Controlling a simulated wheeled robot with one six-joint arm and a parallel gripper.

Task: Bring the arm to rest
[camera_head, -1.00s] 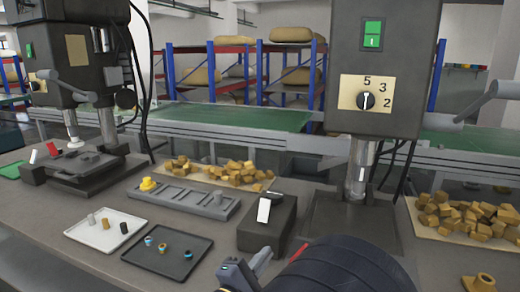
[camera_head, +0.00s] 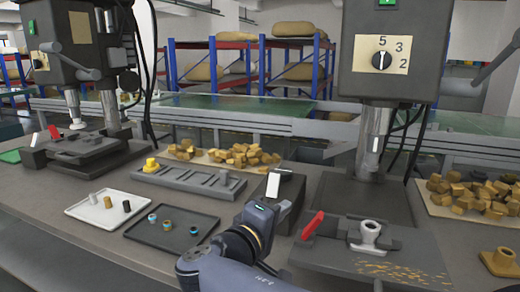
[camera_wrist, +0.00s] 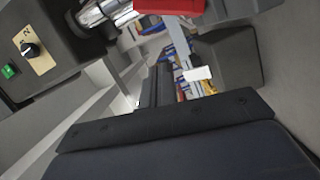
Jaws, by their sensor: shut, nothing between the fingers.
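My gripper (camera_head: 284,207) is at the end of my bent arm, low in the middle of the head view, in front of the dark block with a white plate (camera_head: 273,184). Its fingers are small in this view; they are together and hold nothing. In the wrist view the dark gripper body fills the bottom, and the shut fingers (camera_wrist: 159,84) point up the picture.
A black tray (camera_head: 150,238) with several small ringed pieces and a white tray (camera_head: 84,210) with small cylinders lie left of my arm. A slotted grey rack (camera_head: 190,180) lies behind them. The drill press (camera_head: 385,60) stands to the right. A yellow flanged part (camera_head: 503,260) sits far right.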

